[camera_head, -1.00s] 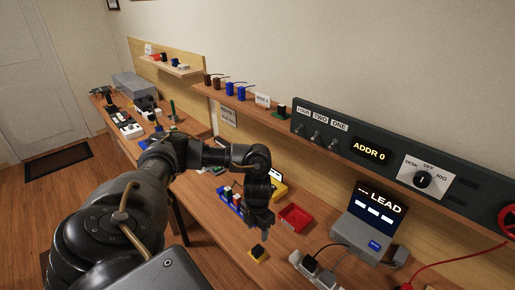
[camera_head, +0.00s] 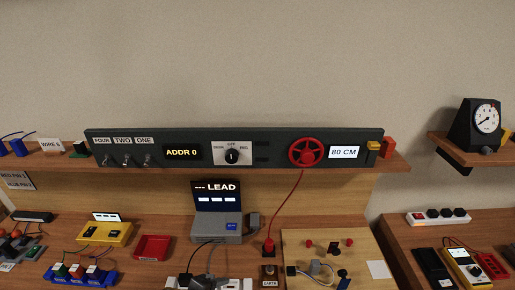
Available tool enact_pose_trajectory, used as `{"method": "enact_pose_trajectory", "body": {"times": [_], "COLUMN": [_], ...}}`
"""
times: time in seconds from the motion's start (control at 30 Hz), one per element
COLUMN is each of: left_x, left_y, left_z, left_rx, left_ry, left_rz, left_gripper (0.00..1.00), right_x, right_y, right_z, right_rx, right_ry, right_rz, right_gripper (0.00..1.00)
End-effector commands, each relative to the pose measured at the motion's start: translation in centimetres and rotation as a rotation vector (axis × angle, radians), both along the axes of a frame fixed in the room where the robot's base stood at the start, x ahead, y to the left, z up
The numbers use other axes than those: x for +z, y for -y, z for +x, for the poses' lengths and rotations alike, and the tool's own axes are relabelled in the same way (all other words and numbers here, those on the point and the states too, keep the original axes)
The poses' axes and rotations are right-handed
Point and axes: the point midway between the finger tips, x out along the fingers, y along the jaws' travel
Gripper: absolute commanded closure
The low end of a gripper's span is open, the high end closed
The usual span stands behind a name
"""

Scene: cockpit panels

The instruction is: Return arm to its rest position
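Neither of my arms nor grippers shows in the head view now. The cockpit panel (camera_head: 270,149) sits level on the shelf above the bench. It carries three toggle switches labelled FOUR, TWO and ONE, an "ADDR 0" display (camera_head: 182,152), a rotary knob (camera_head: 232,156), a red handwheel (camera_head: 305,152) and an "80 CM" display (camera_head: 344,152). Where my arms rest is out of view.
Below stand a device with a "LEAD" screen (camera_head: 217,197), a red tray (camera_head: 153,247), a yellow box (camera_head: 104,233) and a wooden board (camera_head: 300,244) with parts. A dial gauge (camera_head: 484,120) stands on the right shelf. A gap separates the benches at right.

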Motion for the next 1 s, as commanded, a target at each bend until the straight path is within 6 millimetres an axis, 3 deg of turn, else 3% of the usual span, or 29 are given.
{"method": "enact_pose_trajectory", "body": {"times": [0.1, 0.3, 0.7, 1.0], "left_x": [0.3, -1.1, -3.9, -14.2], "left_y": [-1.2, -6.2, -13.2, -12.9], "left_z": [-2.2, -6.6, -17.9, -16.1], "left_rx": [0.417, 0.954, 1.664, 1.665], "left_ry": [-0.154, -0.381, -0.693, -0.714], "left_rz": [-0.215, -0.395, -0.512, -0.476], "left_gripper": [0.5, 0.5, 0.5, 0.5], "right_x": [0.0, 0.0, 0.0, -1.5], "right_y": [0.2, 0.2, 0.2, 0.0], "right_z": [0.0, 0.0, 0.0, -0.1], "right_rx": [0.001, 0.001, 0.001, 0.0], "right_ry": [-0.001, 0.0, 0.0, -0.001], "right_rz": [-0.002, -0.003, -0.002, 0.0], "right_gripper": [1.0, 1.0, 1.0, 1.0]}}
